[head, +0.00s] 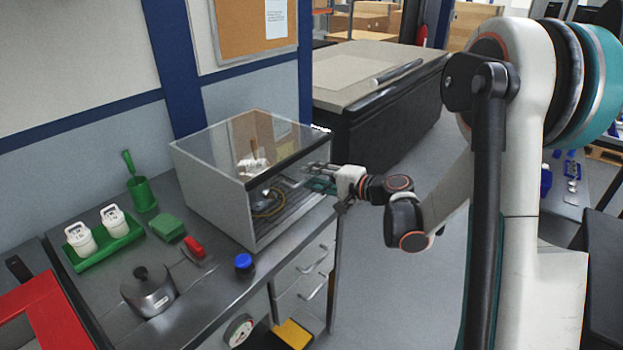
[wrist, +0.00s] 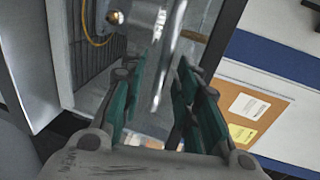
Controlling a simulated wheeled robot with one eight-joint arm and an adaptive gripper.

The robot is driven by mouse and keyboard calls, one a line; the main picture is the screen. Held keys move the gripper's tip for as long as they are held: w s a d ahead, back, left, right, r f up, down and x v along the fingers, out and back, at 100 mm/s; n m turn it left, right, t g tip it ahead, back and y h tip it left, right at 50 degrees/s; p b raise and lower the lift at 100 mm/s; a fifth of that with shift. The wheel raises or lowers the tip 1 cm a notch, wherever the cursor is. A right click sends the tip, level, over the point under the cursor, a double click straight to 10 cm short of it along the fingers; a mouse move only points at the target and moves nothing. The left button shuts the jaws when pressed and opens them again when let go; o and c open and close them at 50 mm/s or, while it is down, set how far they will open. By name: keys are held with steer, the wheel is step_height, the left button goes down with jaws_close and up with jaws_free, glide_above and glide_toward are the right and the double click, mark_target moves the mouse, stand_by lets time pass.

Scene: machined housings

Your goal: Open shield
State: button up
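The shield is the clear front panel (head: 283,163) of a grey box with a transparent top, standing on the bench in the head view. It has a dark upper edge and looks closed. In the wrist view a shiny metal bar handle (wrist: 172,45) runs in front of the panel. My gripper (head: 311,176) is at the right part of the box front. In the wrist view my gripper (wrist: 167,68) has its two teal fingers apart, with the bar at the gap between them. Whether either finger touches the bar is unclear.
On the bench left of the box are a green tray (head: 104,247) with two white containers, a green block (head: 168,228), a red-handled tool (head: 194,247), a metal pot (head: 148,291) and a blue-capped jar (head: 244,265). Drawers (head: 305,268) are below. Floor right of the bench is clear.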

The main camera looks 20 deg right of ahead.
steer(key=shift+w+a+f, duration=0.1)
steer(key=shift+w+a, duration=0.3)
steer(key=shift+w, duration=0.05)
jaws_close()
